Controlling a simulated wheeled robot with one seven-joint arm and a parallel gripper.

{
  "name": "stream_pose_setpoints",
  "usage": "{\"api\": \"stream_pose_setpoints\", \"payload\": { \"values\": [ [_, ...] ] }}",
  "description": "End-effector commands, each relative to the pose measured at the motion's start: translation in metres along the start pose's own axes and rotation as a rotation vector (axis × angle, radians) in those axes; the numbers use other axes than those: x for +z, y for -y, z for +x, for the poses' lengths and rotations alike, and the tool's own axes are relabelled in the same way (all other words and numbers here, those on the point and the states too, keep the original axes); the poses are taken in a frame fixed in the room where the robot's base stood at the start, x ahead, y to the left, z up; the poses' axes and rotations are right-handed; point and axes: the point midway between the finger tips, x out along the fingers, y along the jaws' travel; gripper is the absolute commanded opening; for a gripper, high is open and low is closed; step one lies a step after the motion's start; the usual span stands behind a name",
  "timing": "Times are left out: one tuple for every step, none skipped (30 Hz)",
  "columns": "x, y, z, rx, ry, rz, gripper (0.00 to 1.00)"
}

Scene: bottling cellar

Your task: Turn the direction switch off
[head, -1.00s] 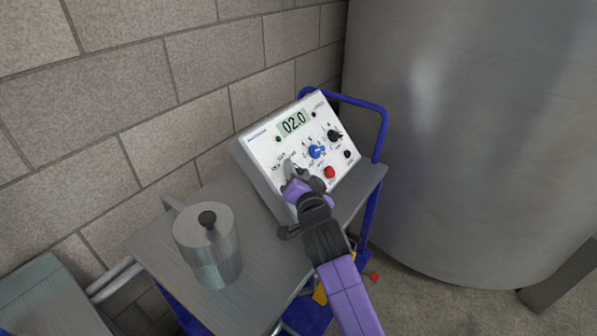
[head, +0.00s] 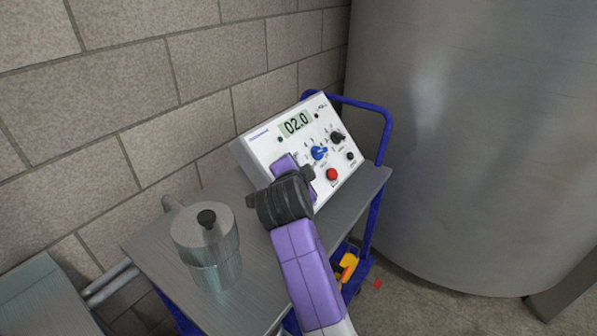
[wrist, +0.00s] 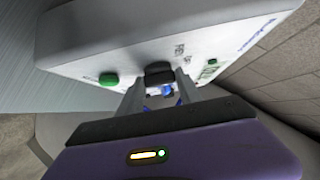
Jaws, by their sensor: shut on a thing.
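The white control box (head: 332,115) stands tilted on the cart, its display (head: 295,123) reading 02.0. My gripper (head: 298,174) is at the lower left of its panel and hides the direction switch in the head view. In the wrist view a black switch part (wrist: 158,72) sits between the fingertips of my gripper (wrist: 160,86), which is shut on it. I take this to be the direction switch; its exact setting cannot be read.
A blue knob (head: 319,153), a black knob (head: 337,137) and a red button (head: 332,175) lie right of my gripper. A green button (wrist: 108,79) shows in the wrist view. A metal pot (head: 214,250) stands on the cart top (head: 158,243). A large steel tank (head: 460,140) is at the right.

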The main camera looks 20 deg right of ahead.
Motion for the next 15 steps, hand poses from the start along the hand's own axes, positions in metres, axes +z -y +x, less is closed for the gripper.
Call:
{"api": "stream_pose_setpoints", "payload": {
  "values": [
    [-0.0001, -0.0011, 0.0004, 0.005, 0.0, 0.002, 0.01],
    [-0.0001, -0.0012, 0.0004, 0.007, 0.0, 0.003, 0.01],
    [-0.0001, -0.0012, 0.0004, 0.008, 0.0, 0.004, 0.01],
    [-0.0001, -0.0013, 0.0005, 0.008, 0.0, 0.004, 0.01],
    [-0.0001, -0.0013, 0.0005, 0.008, 0.0, 0.004, 0.01],
    [-0.0001, -0.0013, 0.0005, 0.008, 0.0, 0.004, 0.01],
    [-0.0001, -0.0014, 0.0005, 0.008, 0.0, 0.003, 0.01],
    [-0.0001, -0.0014, 0.0005, 0.008, 0.0, 0.003, 0.01],
    [0.0, -0.0014, 0.0005, 0.008, 0.0, 0.003, 0.01],
    [0.0, -0.0014, 0.0005, 0.008, 0.0, 0.003, 0.01],
    [0.0, -0.0014, 0.0005, 0.008, 0.0, 0.003, 0.01],
    [0.0, -0.0013, 0.0005, 0.008, 0.0, 0.003, 0.01],
    [0.0, -0.0014, 0.0006, 0.008, 0.0, 0.003, 0.48],
    [0.0, -0.0013, 0.0006, 0.008, 0.0, 0.003, 0.54],
    [0.0001, -0.0013, 0.0005, 0.007, 0.0, 0.003, 0.61]
  ]
}}
